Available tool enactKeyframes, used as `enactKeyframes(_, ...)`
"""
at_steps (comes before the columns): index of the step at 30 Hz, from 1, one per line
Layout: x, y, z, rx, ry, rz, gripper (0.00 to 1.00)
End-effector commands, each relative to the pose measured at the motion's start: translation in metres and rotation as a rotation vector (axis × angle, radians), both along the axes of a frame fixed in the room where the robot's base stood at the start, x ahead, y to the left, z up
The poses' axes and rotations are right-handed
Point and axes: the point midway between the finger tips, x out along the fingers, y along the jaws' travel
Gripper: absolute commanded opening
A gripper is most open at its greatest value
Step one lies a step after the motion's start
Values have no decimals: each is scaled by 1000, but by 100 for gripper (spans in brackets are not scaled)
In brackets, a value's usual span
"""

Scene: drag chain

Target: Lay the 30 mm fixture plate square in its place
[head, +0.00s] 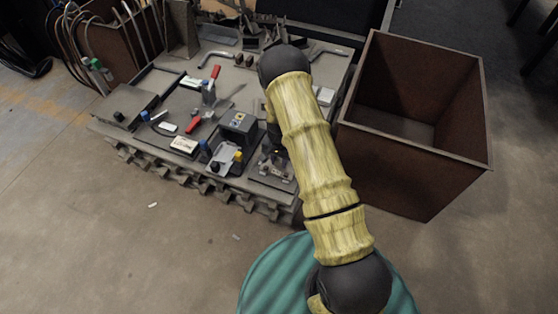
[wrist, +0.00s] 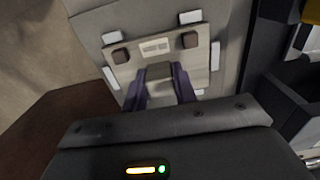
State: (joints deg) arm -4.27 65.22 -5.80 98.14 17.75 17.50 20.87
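In the wrist view a flat tan plate (wrist: 193,52), which looks like the fixture plate, lies on or just above a pale surface. It has a small label and two dark brown knobs. A raised grey-tan block (wrist: 159,72) stands at its near middle. My gripper (wrist: 160,86) has its purple-grey fingers on both sides of this block, seemingly touching it. White marks (wrist: 215,55) lie around the plate on several sides; its edges run roughly along them. Whether it rests fully flat I cannot tell. The head view hides the gripper behind my arm.
In the head view a cluttered bench (head: 160,85) holds a red-handled tool (head: 193,124), a grey block (head: 238,127) and small parts. A rusty open bin (head: 415,180) stands to the right. A dark open-topped box (wrist: 300,105) is at the right in the wrist view.

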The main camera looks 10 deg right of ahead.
Motion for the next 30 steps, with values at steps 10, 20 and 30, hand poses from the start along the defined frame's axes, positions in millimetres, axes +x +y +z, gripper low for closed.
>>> enactKeyframes(10, 0, 0, -1, 0, 1, 0, 53)
enactKeyframes(20, 1, 0, 25, 0, -1, 0, 53)
enactKeyframes(30, 0, 0, 93, 0, -1, 0, 53)
